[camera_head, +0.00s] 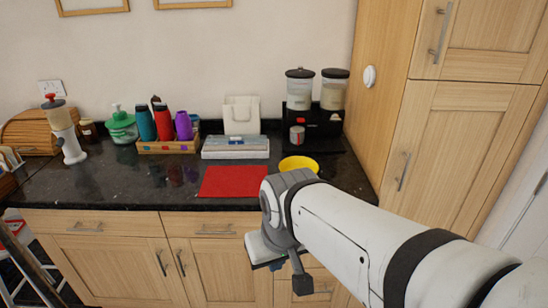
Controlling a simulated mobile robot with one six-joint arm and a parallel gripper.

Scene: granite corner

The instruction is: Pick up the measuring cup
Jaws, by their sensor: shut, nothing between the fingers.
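A yellow, round, open vessel (299,163) stands on the dark counter just behind my wrist. Its lower front is hidden by my arm, so I cannot tell whether it has a handle or is the measuring cup. A small grey and red cup-like item (297,135) stands under the dispensers at the back. My gripper (301,285) hangs below the wrist, in front of the cabinet fronts and below the counter top in the picture. It looks shut and empty, apart from both vessels.
A red mat (234,181) lies left of the yellow vessel. Dispensers (316,90) stand behind it, beside a tall wooden cabinet (462,140). A wooden bottle crate (168,147) and a white holder (235,146) stand at the back. The counter's left front (115,185) is clear.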

